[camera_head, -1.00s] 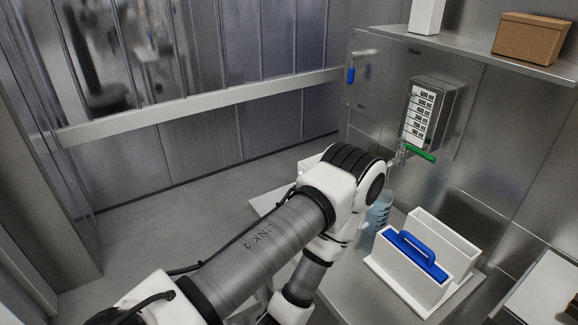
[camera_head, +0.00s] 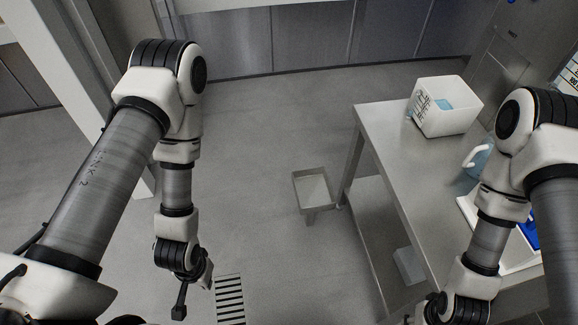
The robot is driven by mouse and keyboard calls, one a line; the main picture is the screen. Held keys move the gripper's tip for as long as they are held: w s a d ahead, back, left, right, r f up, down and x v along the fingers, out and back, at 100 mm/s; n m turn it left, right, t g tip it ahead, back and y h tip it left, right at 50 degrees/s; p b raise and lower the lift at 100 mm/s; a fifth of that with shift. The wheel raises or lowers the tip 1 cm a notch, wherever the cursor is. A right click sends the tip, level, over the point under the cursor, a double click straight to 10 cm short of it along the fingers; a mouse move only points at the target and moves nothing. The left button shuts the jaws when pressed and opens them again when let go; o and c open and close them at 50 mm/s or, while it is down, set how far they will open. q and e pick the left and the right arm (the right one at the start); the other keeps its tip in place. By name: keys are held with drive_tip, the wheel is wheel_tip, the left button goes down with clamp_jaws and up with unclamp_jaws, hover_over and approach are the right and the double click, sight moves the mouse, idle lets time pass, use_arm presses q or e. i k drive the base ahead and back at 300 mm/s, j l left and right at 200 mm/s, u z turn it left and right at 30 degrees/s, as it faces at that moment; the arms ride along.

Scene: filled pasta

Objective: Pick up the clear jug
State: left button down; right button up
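The clear jug (camera_head: 470,178) stands on the steel table at the right, bluish and see-through, with a pale handle. My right arm's wrist covers its right side. My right gripper (camera_head: 432,309) is at the bottom edge, left of and nearer than the jug; it is mostly cut off and its fingers are unclear. My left gripper (camera_head: 190,295) hangs over the floor at the lower left, far from the jug, with nothing visible in it. Its finger opening cannot be made out.
A white bin (camera_head: 455,122) with dark markings stands on the steel table (camera_head: 385,125), behind the jug. A white caddy with a blue handle (camera_head: 531,235) is partly hidden by my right arm. A small tray stand (camera_head: 312,187) and a floor grate (camera_head: 230,298) lie left of the table.

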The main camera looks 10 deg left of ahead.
sight(474, 164)
drive_tip(key=z, duration=1.05)
